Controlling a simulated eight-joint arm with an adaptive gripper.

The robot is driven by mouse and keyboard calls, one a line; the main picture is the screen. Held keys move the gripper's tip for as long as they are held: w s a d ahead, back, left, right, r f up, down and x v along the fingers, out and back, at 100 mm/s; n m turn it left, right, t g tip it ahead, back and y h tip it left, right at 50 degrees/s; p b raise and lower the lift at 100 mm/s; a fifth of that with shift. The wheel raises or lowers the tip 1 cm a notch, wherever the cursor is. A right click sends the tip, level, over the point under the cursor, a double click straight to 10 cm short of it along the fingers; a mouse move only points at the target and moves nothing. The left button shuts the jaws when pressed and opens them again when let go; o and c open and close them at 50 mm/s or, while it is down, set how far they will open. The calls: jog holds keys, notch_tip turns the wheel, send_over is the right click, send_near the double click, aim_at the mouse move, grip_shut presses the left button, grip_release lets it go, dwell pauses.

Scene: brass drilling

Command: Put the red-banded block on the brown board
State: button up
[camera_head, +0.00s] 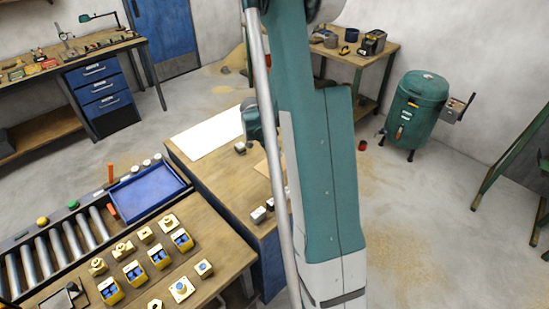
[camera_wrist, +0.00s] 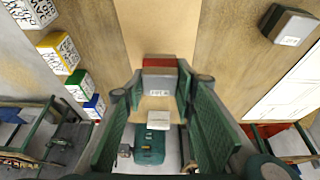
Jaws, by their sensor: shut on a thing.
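The red-banded block (camera_wrist: 160,82) is between my fingertips in the wrist view, grey with a red strip along its far side and a small white label. My gripper (camera_wrist: 160,88) is shut on it. The brown board (camera_wrist: 157,25) is the paler tan strip beyond the block in the wrist view. In the head view part of the board (camera_head: 263,168) shows left of my arm, which hides the rest. My fingertips and the held block are hidden there. I cannot tell whether the block touches the board.
A grey-topped block (camera_wrist: 290,24) stands right of the board. A white sheet (camera_head: 210,134) lies on the bench. Several blocks with coloured sides, including a yellow one (camera_wrist: 58,52), line the left in the wrist view. A blue tray (camera_head: 149,190) sits on the nearer bench.

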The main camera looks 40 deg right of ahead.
aim_at(274, 157)
jog(key=shift+f, duration=2.05)
jog(key=shift+f, duration=0.15)
jog(key=o, duration=1.2)
jog(key=shift+o, duration=0.2)
jog(key=v, duration=1.2)
jog(key=shift+a, duration=0.1)
